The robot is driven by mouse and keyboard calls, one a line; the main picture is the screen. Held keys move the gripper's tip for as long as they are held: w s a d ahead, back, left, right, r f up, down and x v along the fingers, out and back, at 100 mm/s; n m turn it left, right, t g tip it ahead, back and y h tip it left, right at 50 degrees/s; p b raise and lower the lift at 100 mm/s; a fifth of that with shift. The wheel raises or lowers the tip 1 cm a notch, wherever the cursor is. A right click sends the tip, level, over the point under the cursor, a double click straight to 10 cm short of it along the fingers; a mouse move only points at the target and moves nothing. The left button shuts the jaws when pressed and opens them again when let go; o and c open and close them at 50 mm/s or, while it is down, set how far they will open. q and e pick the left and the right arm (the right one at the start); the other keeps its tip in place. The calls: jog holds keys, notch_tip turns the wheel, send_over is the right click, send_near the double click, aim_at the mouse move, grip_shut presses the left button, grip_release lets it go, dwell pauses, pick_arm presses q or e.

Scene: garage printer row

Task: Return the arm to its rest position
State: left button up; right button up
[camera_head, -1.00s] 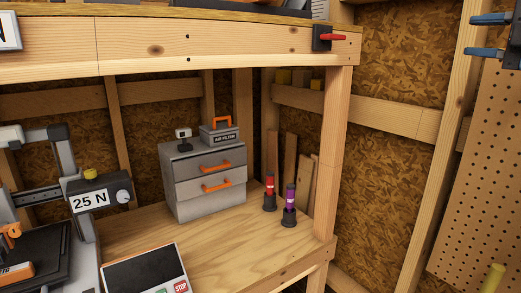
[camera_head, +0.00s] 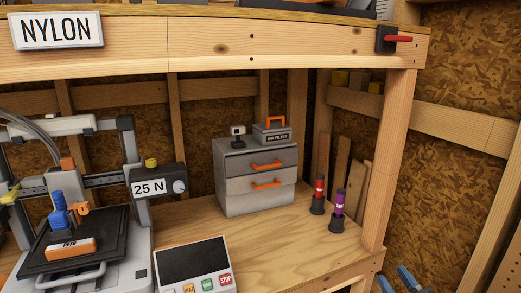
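My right gripper (camera_head: 395,278) shows at the bottom edge, right of centre, in the head view. Its two blue fingers stand apart with nothing visible between them; the rest of it is cut off by the frame. It is in front of the shelf's right post and below the bench top. My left gripper is not in view.
A wooden bench (camera_head: 285,240) holds a printer with a black bed (camera_head: 110,228), a control panel (camera_head: 195,265), a grey drawer unit (camera_head: 235,190) and red (camera_head: 318,195) and purple (camera_head: 337,210) tubes. A wooden post (camera_head: 388,170) stands right. A NYLON sign (camera_head: 57,31) hangs above.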

jog(key=s+a+f+m+g+h, duration=0.1)
jog(key=s+a+f+m+g, duration=0.15)
jog(key=s+f, duration=0.5)
jog(key=s+a+f+m+g+h, duration=0.1)
jog(key=s+a+f+g, duration=0.35)
jog(key=f, duration=0.65)
jog(key=s+a+f+m+g+h, duration=0.2)
jog(key=s+f+g, duration=0.1)
jog(key=s+f, duration=0.55)
pick_arm(q)
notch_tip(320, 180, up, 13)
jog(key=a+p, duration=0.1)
jog(key=p, duration=1.4)
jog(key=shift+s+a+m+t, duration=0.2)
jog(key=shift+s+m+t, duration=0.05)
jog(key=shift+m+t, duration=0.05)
pick_arm(e)
notch_tip(320, 180, up, 12)
jog(key=shift+d+f+n, duration=0.15)
jog(key=shift+d+n, duration=0.05)
jog(key=shift+n, duration=0.15)
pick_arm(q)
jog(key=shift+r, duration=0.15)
